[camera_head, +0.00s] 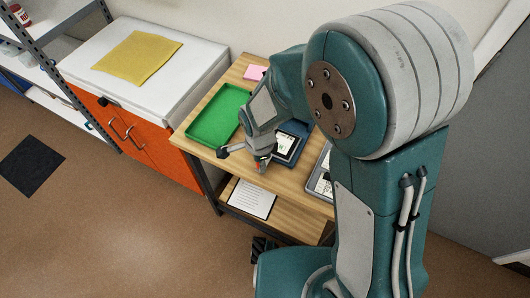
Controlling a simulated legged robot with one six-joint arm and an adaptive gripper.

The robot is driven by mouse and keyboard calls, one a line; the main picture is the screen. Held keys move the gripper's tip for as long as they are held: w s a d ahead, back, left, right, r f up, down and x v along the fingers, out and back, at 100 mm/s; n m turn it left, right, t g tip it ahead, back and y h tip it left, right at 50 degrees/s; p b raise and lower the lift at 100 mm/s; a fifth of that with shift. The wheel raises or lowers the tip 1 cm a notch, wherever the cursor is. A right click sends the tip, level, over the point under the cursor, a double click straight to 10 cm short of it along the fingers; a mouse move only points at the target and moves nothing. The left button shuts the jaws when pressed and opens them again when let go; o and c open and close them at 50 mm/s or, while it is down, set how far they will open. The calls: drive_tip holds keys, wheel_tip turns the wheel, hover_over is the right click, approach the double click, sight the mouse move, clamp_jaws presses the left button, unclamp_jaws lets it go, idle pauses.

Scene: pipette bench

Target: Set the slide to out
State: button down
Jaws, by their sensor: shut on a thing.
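A dark blue device (299,131) with a pale label or screen lies on the wooden bench, partly behind my arm. My gripper (260,166) points down at the near left edge of this device. It is shut on a small part there, which I take to be the slide; the fingers mostly hide it. A small orange-red patch shows at the fingertips. I cannot tell from this view which position the slide is in.
A green tray (196,137) lies on the wooden bench (203,152), with a pink pad (254,72) behind it. A grey tray (320,180) is at right, partly hidden by my arm. A paper sheet (251,199) lies on the lower shelf. An orange cabinet (165,155) stands left.

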drive_tip(key=shift+s, duration=0.1)
drive_tip(key=c, duration=0.6)
unclamp_jaws()
drive_tip(key=shift+o, duration=0.9)
drive_tip(key=shift+s+a, duration=0.1)
drive_tip(key=shift+a, duration=0.1)
drive_tip(key=shift+d+r, duration=0.1)
drive_tip(key=shift+r, duration=0.25)
wheel_tip(320, 180, up, 11)
drive_tip(key=shift+r, duration=0.1)
